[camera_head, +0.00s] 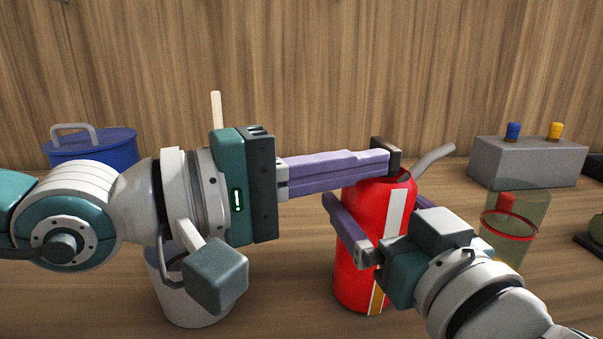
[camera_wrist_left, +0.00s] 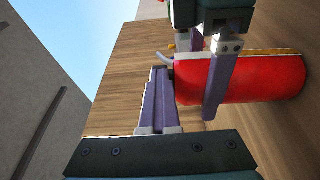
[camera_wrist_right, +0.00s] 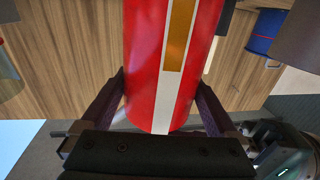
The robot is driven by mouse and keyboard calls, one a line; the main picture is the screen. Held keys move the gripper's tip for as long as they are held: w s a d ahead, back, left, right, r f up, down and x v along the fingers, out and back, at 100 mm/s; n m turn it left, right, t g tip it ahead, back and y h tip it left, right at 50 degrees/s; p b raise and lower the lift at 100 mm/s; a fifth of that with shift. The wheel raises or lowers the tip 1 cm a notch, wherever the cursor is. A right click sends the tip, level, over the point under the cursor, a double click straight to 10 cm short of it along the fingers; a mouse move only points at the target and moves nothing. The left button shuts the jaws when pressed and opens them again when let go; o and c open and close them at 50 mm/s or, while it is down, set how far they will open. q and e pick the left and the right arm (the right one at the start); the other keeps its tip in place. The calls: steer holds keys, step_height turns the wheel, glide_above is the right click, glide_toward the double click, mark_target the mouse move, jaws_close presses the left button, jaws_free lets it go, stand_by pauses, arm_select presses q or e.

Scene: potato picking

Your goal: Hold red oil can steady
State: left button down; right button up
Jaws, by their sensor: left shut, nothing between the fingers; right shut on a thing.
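The red oil can (camera_head: 367,267) stands upright on the wooden table, with white and orange stripes and a grey spout to the right. It also shows in the left wrist view (camera_wrist_left: 265,82) and the right wrist view (camera_wrist_right: 147,60). My right gripper (camera_head: 352,222) is shut on the can's body, one finger on each side; its fingers also show in the right wrist view (camera_wrist_right: 165,95). My left gripper (camera_head: 388,160) is shut and empty, its fingertips at the dark piece at the can's top. I cannot tell whether they touch it.
A blue lidded pot (camera_head: 95,148) stands at the back left. A grey-white container (camera_head: 190,300) is partly hidden behind my left arm.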

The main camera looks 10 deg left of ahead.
steer(key=shift+a, duration=0.1)
arm_select(q)
steer(key=s+a, duration=0.7)
steer(key=s, duration=0.3)
steer(key=shift+a, duration=0.4)
arm_select(e)
steer(key=o, duration=1.4)
steer(key=shift+d, duration=0.2)
